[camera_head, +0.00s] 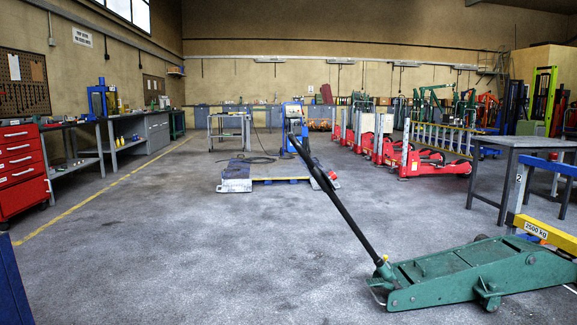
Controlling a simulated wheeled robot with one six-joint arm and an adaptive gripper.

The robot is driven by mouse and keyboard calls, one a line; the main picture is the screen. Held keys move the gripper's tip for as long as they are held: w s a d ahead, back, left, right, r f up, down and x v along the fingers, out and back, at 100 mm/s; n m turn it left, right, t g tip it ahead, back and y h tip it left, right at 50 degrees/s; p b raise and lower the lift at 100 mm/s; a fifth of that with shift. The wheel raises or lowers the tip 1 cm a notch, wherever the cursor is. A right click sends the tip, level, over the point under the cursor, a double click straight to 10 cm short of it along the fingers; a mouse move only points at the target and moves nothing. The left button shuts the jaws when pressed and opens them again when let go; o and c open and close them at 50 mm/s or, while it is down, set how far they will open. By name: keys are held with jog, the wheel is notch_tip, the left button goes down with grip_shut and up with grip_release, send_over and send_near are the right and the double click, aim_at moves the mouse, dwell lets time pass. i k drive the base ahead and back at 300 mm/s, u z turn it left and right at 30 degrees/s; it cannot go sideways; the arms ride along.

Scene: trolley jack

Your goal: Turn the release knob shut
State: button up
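A green trolley jack (470,272) stands on the floor at the lower right. Its long black handle (350,222) rises from a green socket at the jack's near left end and leans up to the left. The handle's upper end is thin and dark in front of the background equipment. I cannot make out the release knob clearly, nor how far it is turned. My gripper is not in view.
A yellow beam marked 2500 kg (537,231) and a grey workbench (520,146) stand close by the jack on the right. A red drawer cabinet (20,168) is at the left. The grey floor (190,260) left of the jack is clear. A low platform (280,170) lies farther back.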

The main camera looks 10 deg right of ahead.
aim_at(333, 176)
jog(key=z, duration=1.25)
jog(key=i, duration=2.3)
jog(key=u, duration=1.75)
